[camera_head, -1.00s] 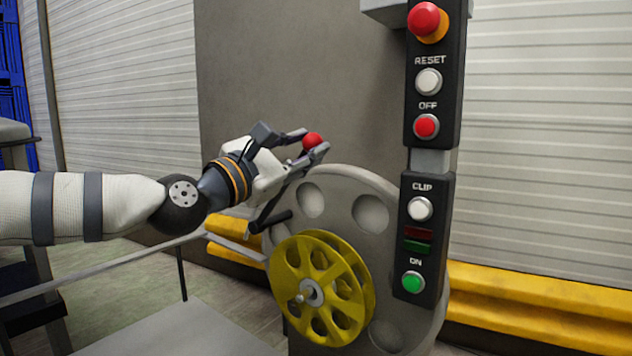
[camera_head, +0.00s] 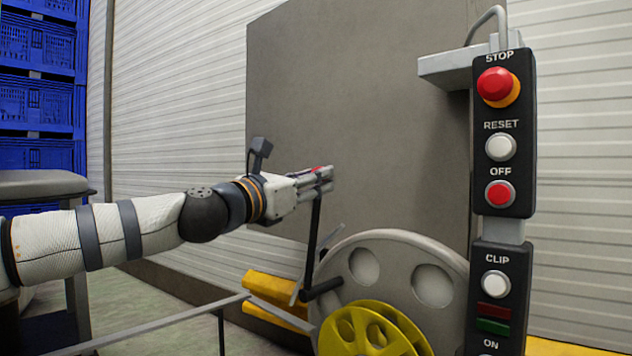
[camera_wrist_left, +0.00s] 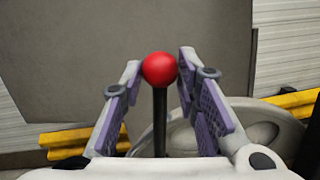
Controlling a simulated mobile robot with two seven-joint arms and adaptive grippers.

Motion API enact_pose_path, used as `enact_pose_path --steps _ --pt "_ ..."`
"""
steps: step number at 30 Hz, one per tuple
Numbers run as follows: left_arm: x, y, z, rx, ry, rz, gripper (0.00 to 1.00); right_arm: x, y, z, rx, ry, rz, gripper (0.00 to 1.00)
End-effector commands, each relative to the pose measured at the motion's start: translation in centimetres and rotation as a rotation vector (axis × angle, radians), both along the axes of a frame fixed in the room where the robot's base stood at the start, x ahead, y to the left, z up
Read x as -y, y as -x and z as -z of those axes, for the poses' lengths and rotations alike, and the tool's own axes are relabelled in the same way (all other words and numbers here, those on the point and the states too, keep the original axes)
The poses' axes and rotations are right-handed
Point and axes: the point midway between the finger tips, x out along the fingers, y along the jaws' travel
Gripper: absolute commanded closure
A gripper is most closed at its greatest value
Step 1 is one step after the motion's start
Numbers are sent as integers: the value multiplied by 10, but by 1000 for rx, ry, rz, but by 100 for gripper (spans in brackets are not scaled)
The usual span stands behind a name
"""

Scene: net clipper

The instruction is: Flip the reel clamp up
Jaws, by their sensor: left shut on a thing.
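The reel clamp's dark lever (camera_head: 315,225) stands nearly upright above the reel's left side. Its red ball knob (camera_wrist_left: 159,69) shows clearly in the left wrist view, between the two fingers; in the head view only a sliver of red shows. My left gripper (camera_head: 322,178) comes in from the left and is shut on the knob at the lever's top. The yellow reel hub (camera_head: 362,332) sits before the large grey reel disc (camera_head: 415,250), both cut off at the bottom. My right gripper is not in view.
A black control panel (camera_head: 504,230) with STOP, RESET, OFF and CLIP buttons stands right of the reel. A grey rail (camera_head: 185,318) crosses at lower left. Blue crates (camera_head: 38,100) stand at far left. A yellow barrier (camera_head: 275,290) lies behind.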

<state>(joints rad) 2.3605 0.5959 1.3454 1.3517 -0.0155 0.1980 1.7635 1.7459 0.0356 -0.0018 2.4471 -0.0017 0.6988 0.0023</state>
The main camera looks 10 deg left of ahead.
Motion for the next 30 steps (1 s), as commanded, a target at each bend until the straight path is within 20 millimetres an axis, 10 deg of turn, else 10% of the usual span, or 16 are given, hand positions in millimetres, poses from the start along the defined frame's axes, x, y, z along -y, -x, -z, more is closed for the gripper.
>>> enact_pose_path --steps 12,13,15,30 --pt "-4 -3 3 -9 8 -7 100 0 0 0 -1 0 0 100" --pt "-4 -3 3 -9 8 -7 64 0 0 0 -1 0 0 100" --pt "-4 -3 3 -9 8 -7 51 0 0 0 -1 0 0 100" --pt "-24 31 8 -6 8 -5 51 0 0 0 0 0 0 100"
